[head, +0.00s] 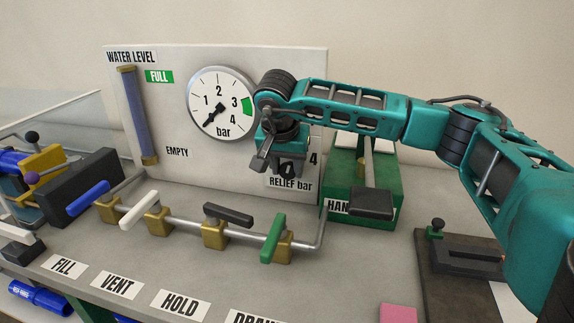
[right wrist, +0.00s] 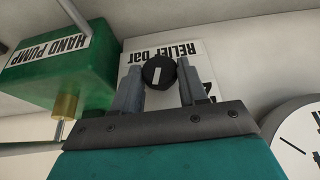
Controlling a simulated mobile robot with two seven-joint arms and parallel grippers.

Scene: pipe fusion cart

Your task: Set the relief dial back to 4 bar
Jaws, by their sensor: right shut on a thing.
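The relief dial (right wrist: 158,73) is a round black knob with a white pointer mark, on the white panel by the "RELIEF bar" label. In the right wrist view it sits between the two fingers of my right gripper (right wrist: 159,82), which is shut on it. In the head view my right gripper (head: 278,165) is at the panel's lower right and hides most of the dial. A "4" shows to its right; the other scale marks are hidden. In the wrist view the white mark runs nearly in line with the fingers. My left gripper is not in view.
The pressure gauge (head: 222,102) is left of my right gripper, its needle pointing lower left. The green hand pump (head: 345,195) stands close on the right. Below runs a pipe with several valve levers, including a green one (head: 273,238). A pink block (head: 398,313) lies at the front.

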